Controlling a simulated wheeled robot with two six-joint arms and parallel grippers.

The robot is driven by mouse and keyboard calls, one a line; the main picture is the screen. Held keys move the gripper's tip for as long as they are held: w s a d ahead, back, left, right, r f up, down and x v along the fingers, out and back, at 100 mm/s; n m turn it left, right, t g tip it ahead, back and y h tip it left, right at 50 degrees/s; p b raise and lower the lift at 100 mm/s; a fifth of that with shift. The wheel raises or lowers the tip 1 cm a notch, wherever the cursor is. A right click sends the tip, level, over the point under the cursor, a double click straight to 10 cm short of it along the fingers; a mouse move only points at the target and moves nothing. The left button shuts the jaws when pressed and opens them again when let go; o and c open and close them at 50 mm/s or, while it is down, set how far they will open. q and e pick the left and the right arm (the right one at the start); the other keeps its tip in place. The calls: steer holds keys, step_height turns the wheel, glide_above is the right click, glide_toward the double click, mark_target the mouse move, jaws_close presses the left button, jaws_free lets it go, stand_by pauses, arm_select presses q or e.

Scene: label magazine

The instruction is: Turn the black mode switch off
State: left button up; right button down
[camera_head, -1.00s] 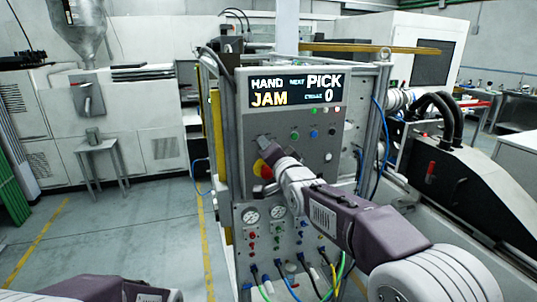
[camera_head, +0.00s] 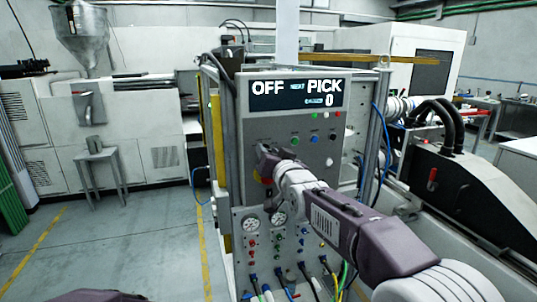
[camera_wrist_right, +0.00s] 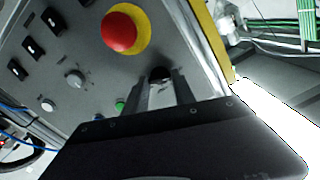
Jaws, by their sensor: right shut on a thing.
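The black mode switch (camera_wrist_right: 160,73) shows as a dark knob on the grey control panel (camera_wrist_right: 85,50) in the right wrist view. My right gripper (camera_wrist_right: 163,84) is shut on it, with one finger on each side. In the head view my right gripper (camera_head: 264,152) is at the panel's left part and its arm hides the switch. My left gripper is out of view.
A red mushroom button (camera_wrist_right: 118,31) on a yellow ring sits close to the switch. Several black switches (camera_wrist_right: 32,46) and a green button (camera_wrist_right: 120,106) are on the same panel. Gauges (camera_head: 251,225) and cables are below. Open floor (camera_head: 130,245) lies to the left.

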steer(key=shift+f, duration=0.3)
steer(key=c, duration=1.4)
jaws_free()
steer(key=o, duration=0.4)
steer(key=shift+c, duration=0.2)
steer(key=shift+r, duration=0.15)
steer(key=b+v, duration=0.2)
steer(key=v, duration=0.7)
